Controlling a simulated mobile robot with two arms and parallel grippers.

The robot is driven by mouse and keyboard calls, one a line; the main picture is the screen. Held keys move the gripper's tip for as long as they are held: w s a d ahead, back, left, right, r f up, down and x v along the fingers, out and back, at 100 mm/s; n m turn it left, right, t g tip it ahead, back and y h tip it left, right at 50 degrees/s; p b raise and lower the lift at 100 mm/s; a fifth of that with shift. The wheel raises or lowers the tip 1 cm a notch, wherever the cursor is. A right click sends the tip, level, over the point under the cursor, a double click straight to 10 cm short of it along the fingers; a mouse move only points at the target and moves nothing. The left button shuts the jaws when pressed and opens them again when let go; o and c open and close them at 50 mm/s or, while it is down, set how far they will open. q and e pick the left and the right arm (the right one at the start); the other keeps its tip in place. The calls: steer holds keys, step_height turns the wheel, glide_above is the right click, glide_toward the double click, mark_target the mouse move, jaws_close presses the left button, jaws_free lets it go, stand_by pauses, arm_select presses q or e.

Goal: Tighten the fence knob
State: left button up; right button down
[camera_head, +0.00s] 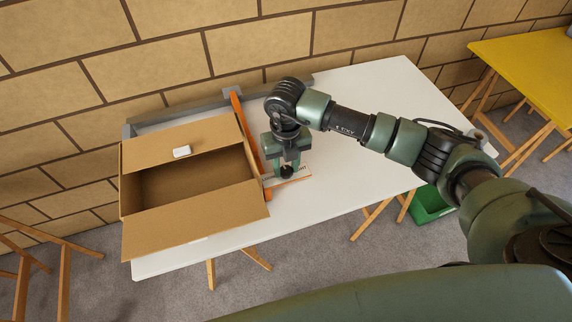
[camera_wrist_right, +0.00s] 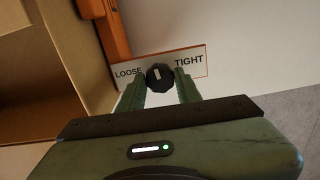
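The fence knob (camera_wrist_right: 159,77) is black and faceted, with a short pale mark on its face. It sits on a white plate (camera_wrist_right: 205,68) printed LOOSE on the left and TIGHT on the right. The mark points roughly upward in the right wrist view, between the two words. My right gripper (camera_head: 287,168) reaches down over the knob, with one finger on each side of it. The fingers look very close to the knob's sides; whether they touch it cannot be told. The orange fence (camera_head: 245,131) runs behind the knob. My left gripper is out of view.
An open cardboard box (camera_head: 190,212) stands just left of the gripper, with a small white object (camera_head: 181,152) on its back flap. The white table (camera_head: 350,205) is mostly clear to the right. A green bin (camera_head: 430,205) is on the floor; a yellow table (camera_head: 530,65) stands far right.

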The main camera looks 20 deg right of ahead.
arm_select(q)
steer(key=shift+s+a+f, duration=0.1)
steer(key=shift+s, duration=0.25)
arm_select(e)
steer(key=shift+m, duration=0.4)
steer(key=m, duration=0.3)
steer(key=shift+b, duration=0.3)
steer(key=m, duration=0.3)
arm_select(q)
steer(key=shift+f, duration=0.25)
arm_select(e)
steer(key=shift+r+m, duration=0.1)
steer(key=shift+m, duration=1.6)
steer(key=shift+w, duration=0.1)
steer(key=c, duration=1)
jaws_free()
steer(key=shift+o, duration=0.2)
